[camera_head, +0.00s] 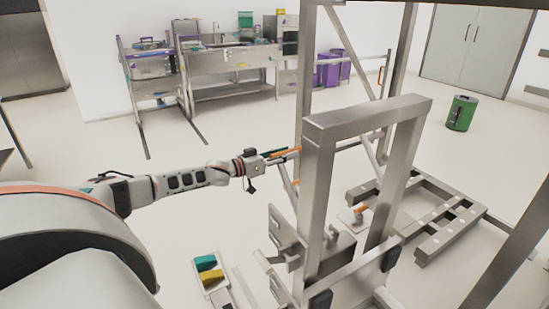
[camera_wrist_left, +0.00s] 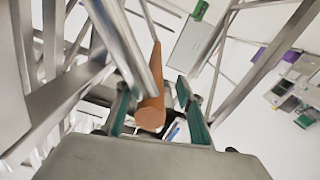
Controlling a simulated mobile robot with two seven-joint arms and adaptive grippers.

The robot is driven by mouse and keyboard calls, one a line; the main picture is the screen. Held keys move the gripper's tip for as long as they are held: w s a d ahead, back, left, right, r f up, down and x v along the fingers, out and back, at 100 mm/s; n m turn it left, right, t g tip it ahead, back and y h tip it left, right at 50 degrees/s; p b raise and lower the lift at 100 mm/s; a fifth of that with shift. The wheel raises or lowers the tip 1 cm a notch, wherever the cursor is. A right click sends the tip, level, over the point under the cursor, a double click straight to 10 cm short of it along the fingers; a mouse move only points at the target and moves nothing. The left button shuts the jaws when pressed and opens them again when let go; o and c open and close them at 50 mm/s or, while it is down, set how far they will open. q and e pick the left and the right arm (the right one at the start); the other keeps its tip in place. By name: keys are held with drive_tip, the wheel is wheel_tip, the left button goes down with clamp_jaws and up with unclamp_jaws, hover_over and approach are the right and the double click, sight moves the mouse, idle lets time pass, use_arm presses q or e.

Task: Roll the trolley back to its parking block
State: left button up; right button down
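The trolley is probably the tall steel frame (camera_head: 318,190) at the centre right of the head view. An orange grip bar (camera_head: 287,152) sticks out from its left upright. My left gripper (camera_head: 272,156) is at this bar. In the left wrist view, the orange bar's round end (camera_wrist_left: 150,116) lies between the green-padded fingers (camera_wrist_left: 157,112), with gaps on both sides, so the gripper looks open around it. My right gripper is out of view. I cannot tell for sure which thing is the parking block; a low slotted steel frame (camera_head: 445,232) lies on the floor at right.
A small tray (camera_head: 212,285) with yellow and teal blocks stands below my left arm. A steel workbench (camera_head: 232,65) and purple bins (camera_head: 331,70) stand by the back wall. A green bin (camera_head: 460,113) stands at right.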

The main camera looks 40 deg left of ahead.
use_arm(q)
drive_tip(key=v, duration=1.1)
drive_tip(key=shift+s, duration=0.3)
